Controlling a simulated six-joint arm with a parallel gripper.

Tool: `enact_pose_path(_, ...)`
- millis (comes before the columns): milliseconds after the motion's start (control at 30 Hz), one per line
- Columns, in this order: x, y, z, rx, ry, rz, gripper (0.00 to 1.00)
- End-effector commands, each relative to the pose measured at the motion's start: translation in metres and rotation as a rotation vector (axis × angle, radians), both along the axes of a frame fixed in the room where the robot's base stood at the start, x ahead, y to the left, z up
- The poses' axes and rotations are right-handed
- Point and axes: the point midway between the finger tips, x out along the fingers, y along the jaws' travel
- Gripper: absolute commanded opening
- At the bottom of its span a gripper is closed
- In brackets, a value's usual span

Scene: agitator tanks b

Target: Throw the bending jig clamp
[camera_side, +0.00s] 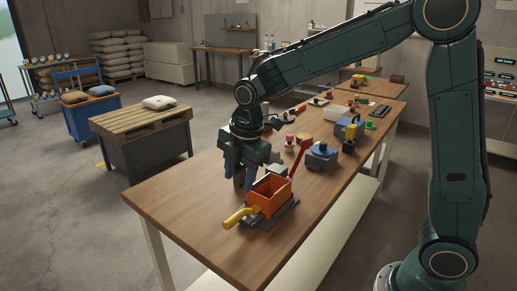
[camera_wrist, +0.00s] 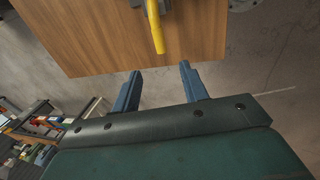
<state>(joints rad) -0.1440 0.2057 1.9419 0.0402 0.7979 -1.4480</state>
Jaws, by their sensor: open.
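The bending jig (camera_side: 270,194) is an orange block on a dark base plate near the front end of the wooden table. A yellow tube-like piece (camera_side: 238,218) sticks out from its front left. A red lever (camera_side: 299,158) with a knob rises at its back right; I take this to be the clamp handle. My gripper (camera_side: 244,183) points down just behind and left of the orange block, apart from the lever. In the wrist view my open, empty fingers (camera_wrist: 158,82) show, with the yellow piece (camera_wrist: 156,28) beyond them. The lever is out of the wrist view.
A blue device (camera_side: 321,156) stands right of the jig, with several small parts further back along the table (camera_side: 180,200). The table's front left corner is bare. A pallet bench (camera_side: 140,118) stands apart on the left.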

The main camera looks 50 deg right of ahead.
Motion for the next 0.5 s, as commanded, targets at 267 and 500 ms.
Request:
enact_pose_path(267, 0.002, 0.001, -0.003, -0.003, 0.002, 0.013, 0.44)
enact_pose_path(500, 0.004, 0.001, -0.015, -0.002, 0.004, 0.012, 0.44)
